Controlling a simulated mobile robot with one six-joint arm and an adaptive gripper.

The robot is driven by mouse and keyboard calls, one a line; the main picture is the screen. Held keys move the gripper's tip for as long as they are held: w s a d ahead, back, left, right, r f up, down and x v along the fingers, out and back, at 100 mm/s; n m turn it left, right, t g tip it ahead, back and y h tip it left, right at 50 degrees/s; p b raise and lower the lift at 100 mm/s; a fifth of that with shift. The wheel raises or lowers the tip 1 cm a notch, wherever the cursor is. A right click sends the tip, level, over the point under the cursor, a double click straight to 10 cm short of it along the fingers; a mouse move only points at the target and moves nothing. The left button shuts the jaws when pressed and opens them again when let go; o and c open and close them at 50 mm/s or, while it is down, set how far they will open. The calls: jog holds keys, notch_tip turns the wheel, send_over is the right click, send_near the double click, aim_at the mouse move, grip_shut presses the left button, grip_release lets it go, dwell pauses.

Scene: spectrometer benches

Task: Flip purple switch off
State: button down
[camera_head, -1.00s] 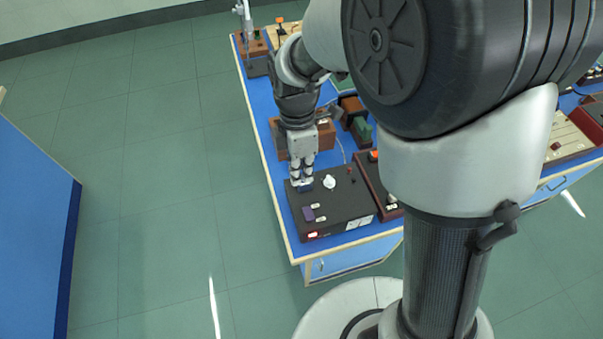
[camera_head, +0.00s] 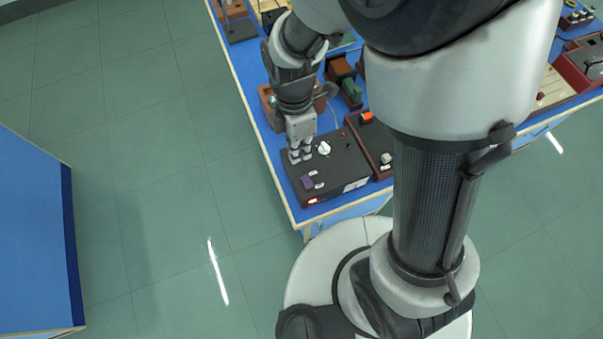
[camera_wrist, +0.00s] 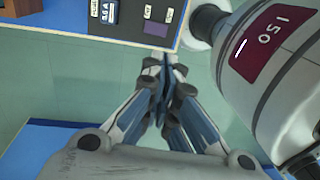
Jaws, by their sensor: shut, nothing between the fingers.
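The purple switch (camera_head: 307,182) sits on top of a black instrument box (camera_head: 345,165), near its front left corner, with small white labels beside it. Whether its rocker is on or off is too small to tell. A red light (camera_head: 312,200) glows on the box's front face. My gripper (camera_head: 299,157) is shut and empty, pointing down at the box's left side, behind the purple switch and left of a white knob (camera_head: 324,148). Contact with the box cannot be told. In the wrist view my closed fingertips (camera_wrist: 168,68) lie below a purple patch (camera_wrist: 156,29) on the panel.
A dark red box (camera_head: 372,140) with an orange button stands right of the black box. Brown and green blocks (camera_head: 350,92) are behind. The blue table edge (camera_head: 270,165) runs close on the left; open floor lies beyond, with another blue bench (camera_head: 35,240).

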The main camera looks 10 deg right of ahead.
aim_at(307, 182)
jog(key=f+b, duration=0.1)
jog(key=f, duration=0.3)
jog(key=s+f+b, duration=0.1)
jog(key=f, duration=0.4)
jog(key=f+b, duration=0.2)
jog(key=f, duration=0.2)
jog(key=shift+s+d+f, duration=0.25)
jog(key=shift+s+f, duration=0.15)
